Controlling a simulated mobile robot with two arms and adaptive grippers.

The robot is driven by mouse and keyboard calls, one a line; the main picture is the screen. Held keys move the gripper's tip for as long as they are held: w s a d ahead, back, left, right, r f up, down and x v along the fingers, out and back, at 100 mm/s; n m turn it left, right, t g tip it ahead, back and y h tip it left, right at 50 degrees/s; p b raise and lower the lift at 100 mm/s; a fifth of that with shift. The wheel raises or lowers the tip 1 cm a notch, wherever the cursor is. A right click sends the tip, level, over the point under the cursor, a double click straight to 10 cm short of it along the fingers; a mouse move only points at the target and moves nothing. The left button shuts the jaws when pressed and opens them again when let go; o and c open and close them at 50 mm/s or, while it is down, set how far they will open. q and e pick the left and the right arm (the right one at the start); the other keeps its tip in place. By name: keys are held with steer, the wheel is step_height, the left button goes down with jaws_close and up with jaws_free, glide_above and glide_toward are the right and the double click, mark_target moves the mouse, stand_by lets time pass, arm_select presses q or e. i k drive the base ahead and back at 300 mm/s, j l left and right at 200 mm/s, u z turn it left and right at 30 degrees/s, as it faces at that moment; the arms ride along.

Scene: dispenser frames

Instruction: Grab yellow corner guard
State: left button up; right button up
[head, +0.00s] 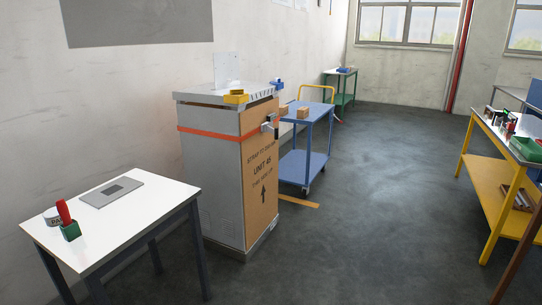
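A small yellow corner guard (236,97) sits on the top front edge of a tall boxed unit (222,165) near the middle of the head view. The unit has brown cardboard panels, printed lettering reading "UNIT 45" and an up arrow. An orange strap (215,133) runs around its upper part. A grey metal piece (269,124) is on its right face near the top. Neither of my grippers is in view.
A blue cart (303,165) stands behind the unit. A yellow workbench (495,180) is at right. The floor between is clear.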

mark_target(236, 96)
steer(key=i, duration=1.9)
